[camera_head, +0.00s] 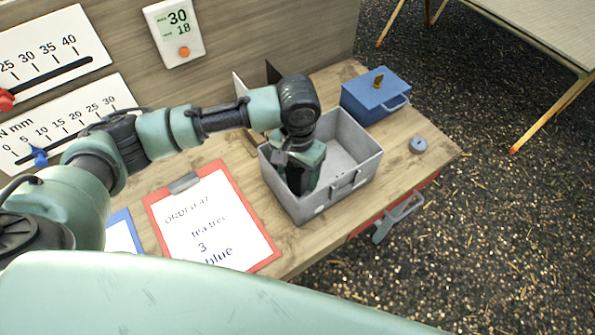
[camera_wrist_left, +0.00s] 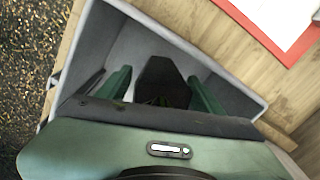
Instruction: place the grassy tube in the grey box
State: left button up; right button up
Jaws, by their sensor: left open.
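The grey box (camera_head: 364,166) stands on the wooden bench, open at the top. My left gripper (camera_head: 303,178) reaches down into its left part, and the box wall partly hides it. In the left wrist view the two green fingers of my left gripper (camera_wrist_left: 158,78) are apart inside the grey box (camera_wrist_left: 140,38). A dark, angular thing (camera_wrist_left: 160,72) shows between and beyond the fingers, with small green bits at its near end. I cannot tell whether it is the grassy tube. No tube shows clearly in the head view. My right gripper is not in view.
A blue box (camera_head: 370,98) with a brass-coloured knob stands behind the grey box. A small blue-grey disc (camera_head: 418,146) lies near the right edge. A red clipboard (camera_head: 270,264) lies left of the grey box. Upright dark and white panels stand behind my forearm.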

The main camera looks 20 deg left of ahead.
pick_arm(q)
notch_tip(320, 180, up, 11)
jog(key=shift+b, duration=0.8)
jog(key=shift+r, duration=0.65)
